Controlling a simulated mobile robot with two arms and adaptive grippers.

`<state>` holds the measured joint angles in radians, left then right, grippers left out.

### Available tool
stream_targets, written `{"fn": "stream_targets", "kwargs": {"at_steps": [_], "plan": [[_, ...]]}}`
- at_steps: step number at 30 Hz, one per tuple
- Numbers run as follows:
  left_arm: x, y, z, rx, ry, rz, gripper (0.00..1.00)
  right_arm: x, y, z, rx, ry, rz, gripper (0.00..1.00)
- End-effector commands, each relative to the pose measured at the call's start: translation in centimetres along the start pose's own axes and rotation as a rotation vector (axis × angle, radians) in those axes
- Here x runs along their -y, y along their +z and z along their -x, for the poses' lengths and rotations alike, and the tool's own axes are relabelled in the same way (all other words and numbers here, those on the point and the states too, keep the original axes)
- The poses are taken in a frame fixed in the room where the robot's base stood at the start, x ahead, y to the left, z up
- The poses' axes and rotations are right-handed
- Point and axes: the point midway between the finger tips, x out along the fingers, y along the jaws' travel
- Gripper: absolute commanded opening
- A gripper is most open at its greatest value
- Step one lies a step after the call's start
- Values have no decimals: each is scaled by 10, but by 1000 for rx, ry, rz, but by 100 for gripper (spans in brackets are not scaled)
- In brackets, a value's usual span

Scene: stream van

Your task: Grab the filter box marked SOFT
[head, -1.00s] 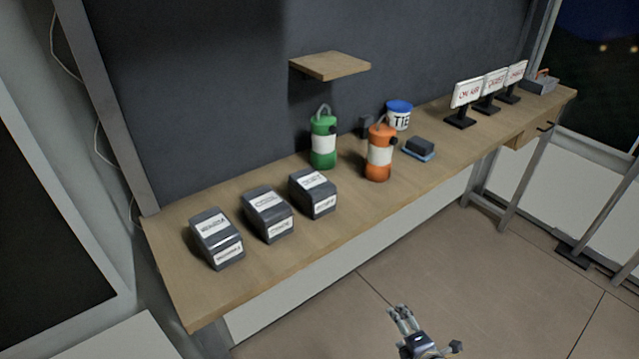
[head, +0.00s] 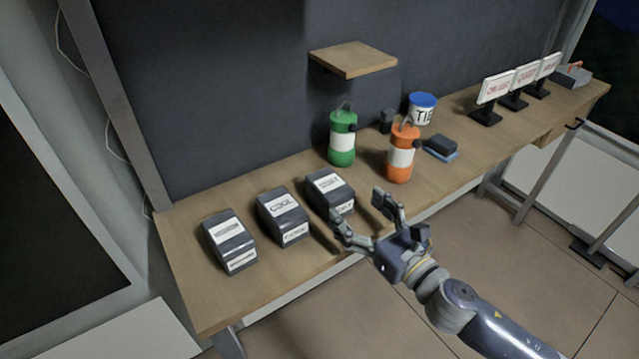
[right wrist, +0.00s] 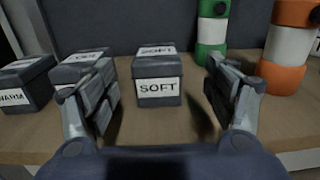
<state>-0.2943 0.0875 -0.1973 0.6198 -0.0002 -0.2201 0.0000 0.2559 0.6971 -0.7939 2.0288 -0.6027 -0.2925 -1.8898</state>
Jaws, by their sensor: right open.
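The filter box marked SOFT (right wrist: 158,91) stands on the table in the right wrist view, a dark box with white labels on its top and front. In the head view it is the rightmost of three dark boxes (head: 321,182), with its front partly behind a finger of my right gripper. My right gripper (head: 361,215) is open and empty at the table's front edge, just in front of this box. In the right wrist view its two fingers (right wrist: 162,90) frame the box from either side, and I see no contact. My left gripper is not in view.
The COOL box (head: 283,216) and the WARM box (head: 229,243) stand to the left. A green canister (head: 342,138) and an orange canister (head: 400,155) stand to the right. A small shelf (head: 352,58) juts out above the table (head: 185,287).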

Motion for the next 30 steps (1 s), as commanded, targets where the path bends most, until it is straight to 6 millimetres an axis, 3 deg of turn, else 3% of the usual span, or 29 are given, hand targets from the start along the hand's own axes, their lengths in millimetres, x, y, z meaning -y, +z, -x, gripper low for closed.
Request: {"fn": "stream_targets", "kwargs": {"at_steps": [6,15,24,30], "plan": [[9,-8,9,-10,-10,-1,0,0,2,-34,2,0,-4,78],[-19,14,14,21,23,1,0,-2,-1,-58,0,0,-5,78],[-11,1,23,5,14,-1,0,-6,-6,-95,0,-1,-7,78],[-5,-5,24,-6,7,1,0,-6,-8,-105,-1,0,-4,78]]}}
